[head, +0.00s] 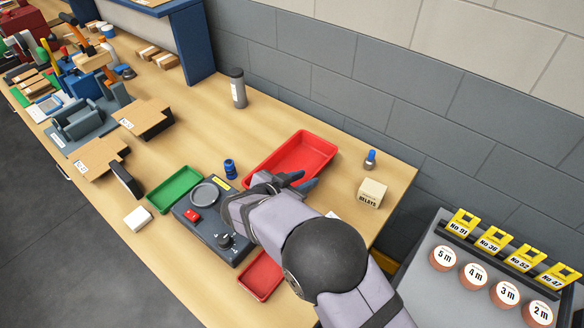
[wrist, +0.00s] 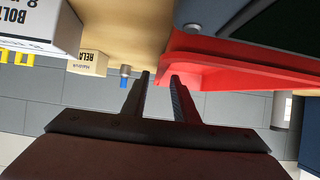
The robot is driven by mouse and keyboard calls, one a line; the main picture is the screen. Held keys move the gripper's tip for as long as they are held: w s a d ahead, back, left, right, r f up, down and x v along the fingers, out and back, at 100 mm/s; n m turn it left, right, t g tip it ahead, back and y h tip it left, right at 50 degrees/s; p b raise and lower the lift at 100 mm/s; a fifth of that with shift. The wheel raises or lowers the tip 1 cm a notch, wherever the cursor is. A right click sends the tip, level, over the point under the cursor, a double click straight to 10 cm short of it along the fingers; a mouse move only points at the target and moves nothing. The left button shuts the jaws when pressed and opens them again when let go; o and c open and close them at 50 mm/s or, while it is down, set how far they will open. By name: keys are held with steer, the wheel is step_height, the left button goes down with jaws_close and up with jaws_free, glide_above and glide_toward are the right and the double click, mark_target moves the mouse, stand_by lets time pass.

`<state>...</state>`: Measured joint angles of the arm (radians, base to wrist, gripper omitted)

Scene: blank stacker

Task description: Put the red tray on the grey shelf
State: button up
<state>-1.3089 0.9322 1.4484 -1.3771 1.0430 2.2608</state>
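A large red tray (head: 300,152) lies on the wooden bench near the wall, and its rim and side fill the upper right of the wrist view (wrist: 235,72). A smaller red tray (head: 262,277) lies nearer the front, partly behind my arm. My gripper (wrist: 160,76) is at the near right end of the large tray in the head view (head: 297,180). Its fingers are apart; the right finger overlaps the tray's end in the wrist view, and contact cannot be told. I cannot surely identify the grey shelf; a grey-topped unit (head: 425,275) stands at the lower right.
A RELAYS box (head: 371,193) and a blue-topped item (head: 370,160) stand right of the tray. A dark device (head: 213,222), green tray (head: 175,189), blue item (head: 230,168) and grey bottle (head: 237,88) are left. A BOLTS box (wrist: 40,22) shows in the wrist view.

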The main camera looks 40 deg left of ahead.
steer(key=shift+x, duration=0.85)
jaws_close()
steer(key=shift+r, duration=0.1)
step_height(320, 180, up, 10)
steer(key=b, duration=0.3)
